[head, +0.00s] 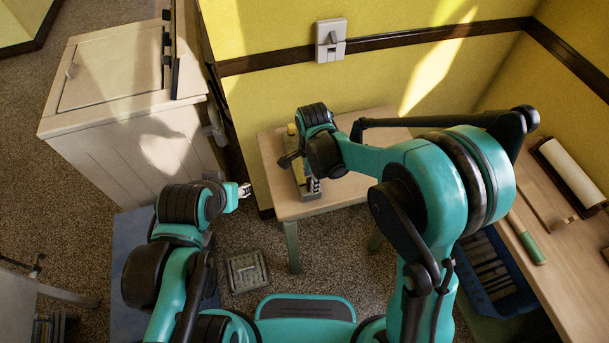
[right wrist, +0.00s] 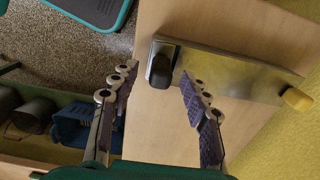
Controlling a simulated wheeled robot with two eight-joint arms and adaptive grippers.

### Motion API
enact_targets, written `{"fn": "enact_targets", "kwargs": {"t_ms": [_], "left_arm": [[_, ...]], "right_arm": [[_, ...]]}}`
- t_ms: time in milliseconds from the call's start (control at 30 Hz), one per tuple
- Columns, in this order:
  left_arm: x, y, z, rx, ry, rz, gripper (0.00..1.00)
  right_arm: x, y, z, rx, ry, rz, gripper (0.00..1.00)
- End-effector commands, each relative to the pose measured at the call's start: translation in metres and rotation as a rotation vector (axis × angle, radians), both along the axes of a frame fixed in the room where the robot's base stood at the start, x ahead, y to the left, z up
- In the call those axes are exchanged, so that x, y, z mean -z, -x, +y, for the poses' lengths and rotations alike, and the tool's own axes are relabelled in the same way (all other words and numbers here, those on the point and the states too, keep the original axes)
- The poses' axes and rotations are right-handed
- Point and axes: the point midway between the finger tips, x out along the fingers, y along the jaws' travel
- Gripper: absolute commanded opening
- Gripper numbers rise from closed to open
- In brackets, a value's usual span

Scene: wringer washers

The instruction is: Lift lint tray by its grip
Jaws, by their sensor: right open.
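The lint tray (right wrist: 235,75) is a long, flat metal piece lying on the small wooden table, with a dark upright grip (right wrist: 160,70) near one end. In the head view its near end (head: 311,196) shows beneath my right gripper, and my arm hides part of it. My right gripper (right wrist: 157,74) is open and empty. In the right wrist view the grip appears between its fingertips; I cannot tell the height gap or any contact. My left gripper (head: 243,190) is left of the table, away from the tray; its jaws are too small to read.
A yellow piece (right wrist: 297,98) is at the tray's far end. The small table (head: 275,150) stands against the yellow wall. A pale cabinet (head: 110,85) is at left. A wooden counter (head: 565,265) and a blue crate (head: 490,275) are at right. A grate (head: 247,272) lies on the floor.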

Motion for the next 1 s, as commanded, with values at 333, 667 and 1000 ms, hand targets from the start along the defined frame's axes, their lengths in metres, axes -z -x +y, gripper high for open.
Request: {"fn": "enact_targets", "kwargs": {"t_ms": [333, 667, 1000], "left_arm": [[0.009, 0.0, 0.0, 0.0, 0.0, 0.0, 0.4], [0.008, 0.0, 0.0, 0.0, 0.0, 0.0, 0.4], [0.008, 0.0, 0.0, 0.0, 0.0, 0.0, 0.4]], "right_arm": [[0.029, -0.001, 0.001, -0.001, 0.0, -0.001, 0.47], [0.028, -0.001, 0.0, -0.001, 0.0, -0.001, 0.0], [0.028, -0.001, 0.0, -0.001, 0.0, -0.001, 0.0]]}}
